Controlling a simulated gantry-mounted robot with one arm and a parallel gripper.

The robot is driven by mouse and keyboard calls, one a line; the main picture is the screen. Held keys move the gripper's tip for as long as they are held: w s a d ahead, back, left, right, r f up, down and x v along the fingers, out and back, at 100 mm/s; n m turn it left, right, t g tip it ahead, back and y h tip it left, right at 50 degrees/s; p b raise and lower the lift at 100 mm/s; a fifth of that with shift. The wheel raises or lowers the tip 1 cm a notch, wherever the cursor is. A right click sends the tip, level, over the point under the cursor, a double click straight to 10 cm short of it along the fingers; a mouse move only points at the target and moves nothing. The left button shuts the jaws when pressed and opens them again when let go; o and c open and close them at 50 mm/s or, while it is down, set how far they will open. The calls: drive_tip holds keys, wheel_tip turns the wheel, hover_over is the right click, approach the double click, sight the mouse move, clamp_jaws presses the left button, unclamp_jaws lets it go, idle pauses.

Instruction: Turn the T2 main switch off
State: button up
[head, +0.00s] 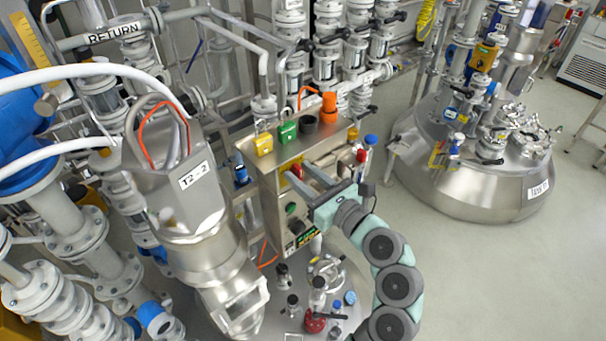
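A steel control box (270,205) stands in the middle of the head view, beside the vessel part labelled T2-2. Its front carries a red rotary switch (297,171) on a yellow plate, likely the main switch; its lettering is too small to read. A green button (291,208) and a dark knob (297,227) are below it. My gripper (298,169) reaches in from the right with its two grey fingers apart. The fingertips are at the red switch, one on each side of it in the picture. I cannot tell whether they touch it. The fingers partly hide the panel.
Yellow (263,144), green (287,132) and orange (328,105) items sit on top of the box. Valves and a red cap (314,322) are below it. Pipes crowd the left. A steel vessel (480,190) stands at right; the floor between is clear.

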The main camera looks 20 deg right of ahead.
clamp_jaws()
idle(0.4)
